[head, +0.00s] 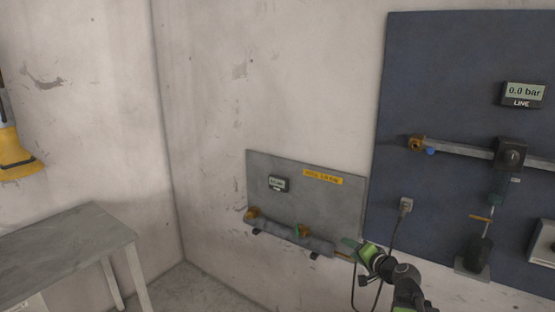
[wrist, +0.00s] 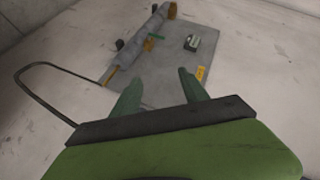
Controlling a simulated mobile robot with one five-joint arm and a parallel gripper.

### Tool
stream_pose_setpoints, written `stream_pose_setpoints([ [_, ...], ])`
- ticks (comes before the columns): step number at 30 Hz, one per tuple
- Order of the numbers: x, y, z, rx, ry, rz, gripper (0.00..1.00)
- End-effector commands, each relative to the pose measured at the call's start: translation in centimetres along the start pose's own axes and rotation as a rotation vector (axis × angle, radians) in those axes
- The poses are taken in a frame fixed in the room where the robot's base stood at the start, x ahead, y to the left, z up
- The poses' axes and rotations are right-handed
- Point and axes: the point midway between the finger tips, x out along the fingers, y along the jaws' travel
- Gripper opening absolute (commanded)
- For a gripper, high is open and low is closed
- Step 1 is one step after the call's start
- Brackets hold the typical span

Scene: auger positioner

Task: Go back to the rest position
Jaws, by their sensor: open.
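My gripper (head: 352,246) is at the lower middle of the head view, in front of the right end of a small grey wall panel (head: 342,206). In the wrist view my gripper (wrist: 157,92) shows two green fingers spread apart with nothing between them. The grey panel (wrist: 225,65) lies beyond the fingertips there. It carries a grey pipe (head: 280,236) with brass-coloured fittings, a small display (head: 278,184) and a yellow label (head: 322,177). I cannot tell the exact gap between the fingers and the panel.
A dark blue board (head: 440,80) on the right carries a display (head: 523,94) reading 0.0 bar, a pipe and a valve. A cable hangs from a socket (head: 405,205) near my arm. A grey table (head: 70,240) stands at the left. Open space lies between the table and the panel.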

Motion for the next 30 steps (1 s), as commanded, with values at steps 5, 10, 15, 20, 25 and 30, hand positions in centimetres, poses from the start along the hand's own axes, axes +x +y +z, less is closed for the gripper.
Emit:
stream_pose_setpoints([
  [5,3.7,-2.7,14.3,-0.246,-0.336,0.084,0.52],
  [10,2.1,-0.2,25.3,-0.529,-0.670,0.290,0.52],
  [15,-3.6,6.5,25.4,-0.675,-0.869,0.618,0.52],
  [20,-7.2,9.0,24.5,-0.694,-0.959,0.794,0.52],
  [25,-7.8,9.1,24.7,-0.677,-0.979,0.810,0.52],
  [30,-7.8,9.1,24.7,-0.677,-0.978,0.808,0.44],
])
